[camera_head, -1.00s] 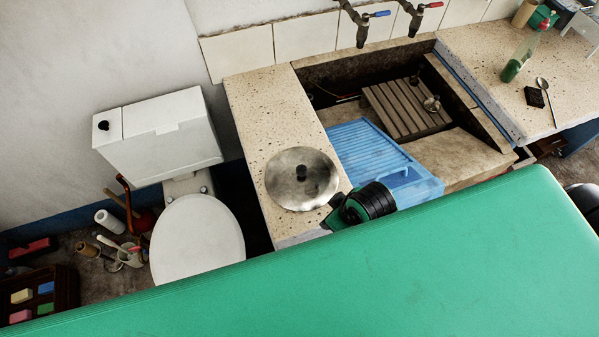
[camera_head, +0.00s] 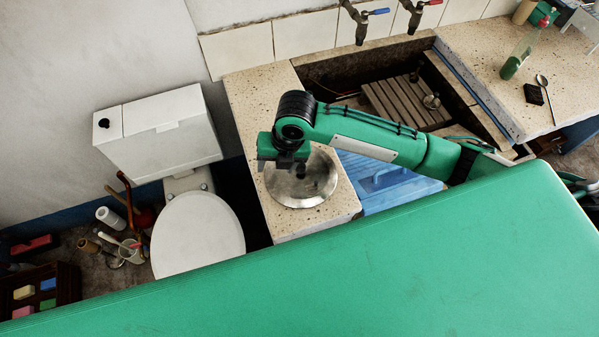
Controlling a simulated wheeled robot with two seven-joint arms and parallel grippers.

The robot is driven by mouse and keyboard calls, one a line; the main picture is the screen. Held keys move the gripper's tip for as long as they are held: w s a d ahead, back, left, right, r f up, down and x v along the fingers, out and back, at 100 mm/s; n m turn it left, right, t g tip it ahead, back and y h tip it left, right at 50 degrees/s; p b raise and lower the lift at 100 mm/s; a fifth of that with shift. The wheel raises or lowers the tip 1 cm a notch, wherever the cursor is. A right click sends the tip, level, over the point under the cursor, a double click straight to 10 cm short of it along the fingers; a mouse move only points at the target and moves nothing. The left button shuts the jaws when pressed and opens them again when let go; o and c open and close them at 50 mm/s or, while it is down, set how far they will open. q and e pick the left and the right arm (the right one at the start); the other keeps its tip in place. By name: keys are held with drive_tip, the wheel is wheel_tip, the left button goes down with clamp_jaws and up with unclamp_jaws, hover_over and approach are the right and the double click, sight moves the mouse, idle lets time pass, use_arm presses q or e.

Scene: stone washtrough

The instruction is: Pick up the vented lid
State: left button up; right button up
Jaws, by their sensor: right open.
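The vented lid (camera_head: 305,188) is a round grey metal disc with a dark knob in its middle. It lies on the speckled stone counter left of the trough. My green right arm reaches in from the right. My right gripper (camera_head: 291,168) is over the lid's upper left part, close to the knob. It is open, though its fingers are dark and partly hidden by the wrist. I cannot tell whether it touches the knob. My left gripper does not show.
A toilet (camera_head: 198,235) stands to the left. A green bottle (camera_head: 514,63) and a spoon (camera_head: 547,98) are on the right counter. My green body fills the foreground.

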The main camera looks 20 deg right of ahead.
drive_tip(key=w+d+r+n+h, duration=0.2)
drive_tip(key=w+d+r+n, duration=0.1)
drive_tip(key=w+d+n, duration=0.3)
drive_tip(key=n+g+p, duration=0.1)
drive_tip(key=p, duration=0.1)
hover_over(301, 166)
drive_tip(key=shift+h, duration=0.3)
wheel_tip(301, 166, down, 8)
drive_tip(key=shift+a+f, duration=0.15)
drive_tip(key=shift+f+p, duration=0.55)
drive_tip(key=shift+p, duration=0.15)
wheel_tip(301, 166, down, 3)
drive_tip(key=shift+s+f+p, duration=0.1)
drive_tip(key=shift+f+p, duration=0.05)
drive_tip(key=shift+p, duration=0.7)
drive_tip(key=shift+f, duration=0.55)
clamp_jaws()
